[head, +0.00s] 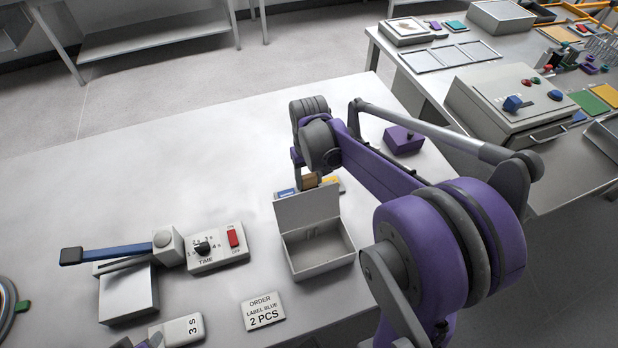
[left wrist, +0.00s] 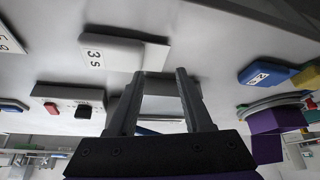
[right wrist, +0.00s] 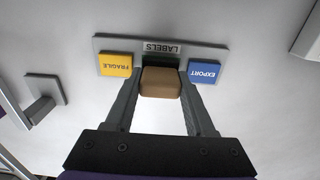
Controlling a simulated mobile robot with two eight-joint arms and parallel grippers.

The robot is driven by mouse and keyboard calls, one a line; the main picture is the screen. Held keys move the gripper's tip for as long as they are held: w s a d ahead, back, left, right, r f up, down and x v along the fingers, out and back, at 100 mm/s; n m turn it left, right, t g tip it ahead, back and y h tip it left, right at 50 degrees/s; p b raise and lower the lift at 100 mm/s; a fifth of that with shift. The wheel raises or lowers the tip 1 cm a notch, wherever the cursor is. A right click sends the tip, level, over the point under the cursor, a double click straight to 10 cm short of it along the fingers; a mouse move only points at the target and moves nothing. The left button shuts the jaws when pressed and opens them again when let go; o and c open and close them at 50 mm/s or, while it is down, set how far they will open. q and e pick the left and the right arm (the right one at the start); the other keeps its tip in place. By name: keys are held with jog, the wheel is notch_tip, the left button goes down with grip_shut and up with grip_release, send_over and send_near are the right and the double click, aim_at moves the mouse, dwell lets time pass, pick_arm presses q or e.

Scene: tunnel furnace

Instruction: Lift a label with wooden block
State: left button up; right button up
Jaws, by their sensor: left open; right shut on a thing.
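The wooden block (right wrist: 161,82) is between the fingers of my right gripper (right wrist: 160,86), which is shut on it. In the right wrist view the block is over the middle of the grey LABELS plate (right wrist: 162,47); whether it touches the plate I cannot tell. A yellow FRAGILE label (right wrist: 115,64) and a blue EXPORT label (right wrist: 204,72) lie on either side of it. In the head view the block (head: 310,181) is behind the open box, partly hidden by my arm. My left gripper (left wrist: 160,76) is open and empty near a white "3 s" block (left wrist: 110,50).
An open grey box (head: 318,250) stands in front of the labels. An ORDER card (head: 263,311) reads "LABEL BLUE 2 PCS". A TIME switch box (head: 218,247) and a blue-handled press (head: 125,290) stand left. A purple block (head: 403,140) lies behind my right arm. The table's back left is clear.

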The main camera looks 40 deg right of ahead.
dwell(0.4)
jog(key=shift+r+p, duration=1.85)
jog(key=shift+r, duration=1.7)
pick_arm(q)
jog(key=r, duration=0.1)
jog(key=w+r, duration=0.1)
jog(key=r, duration=0.1)
jog(key=w+r, duration=0.1)
jog(key=r, duration=0.1)
